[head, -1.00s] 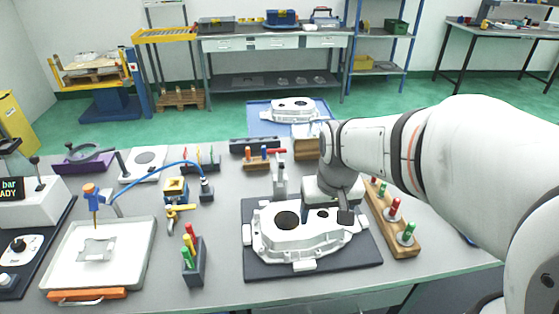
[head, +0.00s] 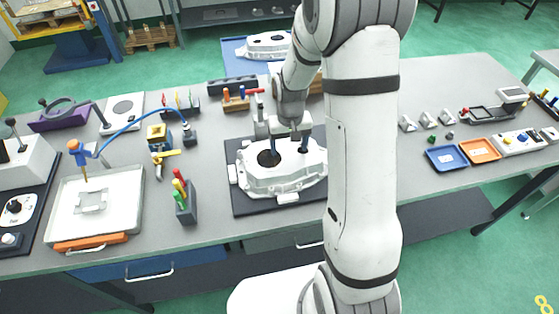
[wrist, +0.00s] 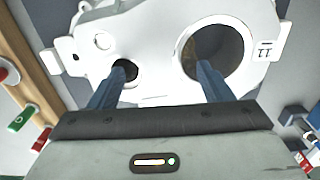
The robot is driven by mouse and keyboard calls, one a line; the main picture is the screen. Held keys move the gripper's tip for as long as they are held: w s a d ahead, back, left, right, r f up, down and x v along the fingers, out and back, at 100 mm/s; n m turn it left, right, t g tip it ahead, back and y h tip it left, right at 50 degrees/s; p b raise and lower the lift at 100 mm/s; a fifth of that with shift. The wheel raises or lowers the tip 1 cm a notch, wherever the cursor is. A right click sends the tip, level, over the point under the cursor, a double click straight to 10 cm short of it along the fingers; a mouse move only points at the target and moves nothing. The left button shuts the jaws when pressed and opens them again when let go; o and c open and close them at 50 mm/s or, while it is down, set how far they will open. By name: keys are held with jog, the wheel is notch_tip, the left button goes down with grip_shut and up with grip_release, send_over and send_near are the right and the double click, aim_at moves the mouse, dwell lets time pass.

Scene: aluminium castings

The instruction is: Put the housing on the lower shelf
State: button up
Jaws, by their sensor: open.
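The housing (head: 285,182) is a white casting with a large round bore and a smaller hole. It lies flat on a dark mat (head: 250,209) on the bench. My gripper (head: 287,148) is open and points down at the housing's far part. In the wrist view my gripper (wrist: 160,72) has one blue finger by the small hole and the other by the large bore of the housing (wrist: 155,45). I cannot tell whether the fingertips enter the holes. A dark lower shelf (head: 440,220) shows under the bench at right.
A second white casting (head: 262,46) lies on a blue mat at the back. A wooden peg rack is partly hidden behind my arm. A pen holder (head: 186,206) and a white tray (head: 120,222) stand left. Blue (head: 446,158) and orange (head: 481,150) trays sit right.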

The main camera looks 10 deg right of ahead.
aim_at(289, 153)
jog(key=shift+s+f+p, duration=0.15)
jog(key=shift+f+p, duration=0.3)
jog(key=shift+f, duration=1.55)
jog(key=shift+d, duration=0.1)
grip_shut()
